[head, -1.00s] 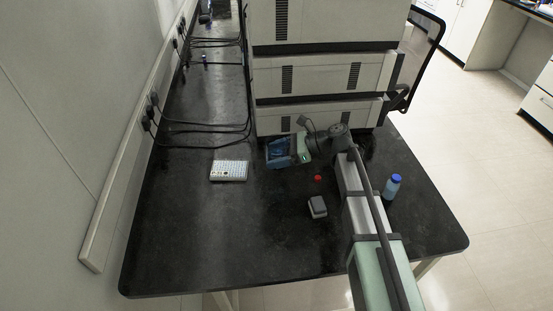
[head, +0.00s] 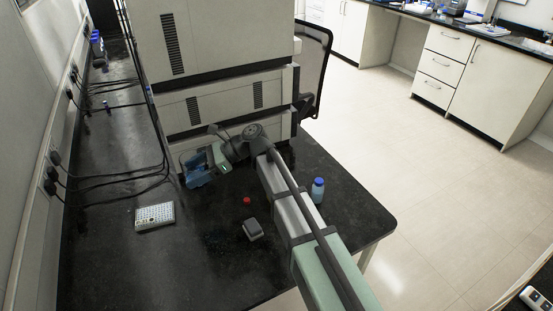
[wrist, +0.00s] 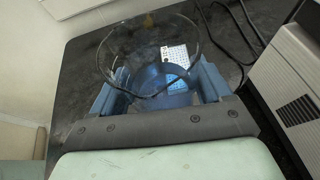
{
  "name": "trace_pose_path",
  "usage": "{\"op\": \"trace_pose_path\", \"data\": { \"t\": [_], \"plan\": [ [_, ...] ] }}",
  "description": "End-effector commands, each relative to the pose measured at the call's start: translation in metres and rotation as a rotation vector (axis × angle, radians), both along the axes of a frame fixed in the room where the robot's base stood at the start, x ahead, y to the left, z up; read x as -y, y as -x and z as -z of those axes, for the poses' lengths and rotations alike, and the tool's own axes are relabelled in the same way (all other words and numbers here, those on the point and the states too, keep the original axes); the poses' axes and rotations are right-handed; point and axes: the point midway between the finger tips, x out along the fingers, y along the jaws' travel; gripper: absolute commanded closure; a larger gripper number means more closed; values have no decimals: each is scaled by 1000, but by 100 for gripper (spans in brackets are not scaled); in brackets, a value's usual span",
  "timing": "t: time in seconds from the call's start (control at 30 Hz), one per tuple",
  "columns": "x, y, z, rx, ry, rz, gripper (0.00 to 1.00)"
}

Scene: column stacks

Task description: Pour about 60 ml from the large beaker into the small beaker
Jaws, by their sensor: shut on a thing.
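My gripper (head: 203,168) is at the front of the large white instrument, over the black bench. In the wrist view its two blue fingers stand either side of a clear glass beaker (wrist: 108,55), which I take to be the large beaker, and it is shut on it. Blue shows in the lower part of the glass, seemingly liquid; its level is hard to read. The beaker's wide rim is at the top of that view. In the head view the beaker is hard to make out behind the gripper. I cannot make out the small beaker in either view.
The instrument (head: 215,60) stands behind. Black cables (head: 120,175) run at left. The bench front is clear.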

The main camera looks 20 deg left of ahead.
Motion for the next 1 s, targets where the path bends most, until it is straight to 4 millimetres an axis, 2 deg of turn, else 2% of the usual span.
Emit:
{"op": "trace_pose_path", "data": {
  "t": [0.27,0.47,0.77,1.0],
  "plan": [
    [11,-32,-1,-1,2,64,60],
    [27,-68,0,1,3,140,60],
    [68,-147,0,0,5,305,60],
    [109,-207,0,0,5,440,60]
  ]
}}
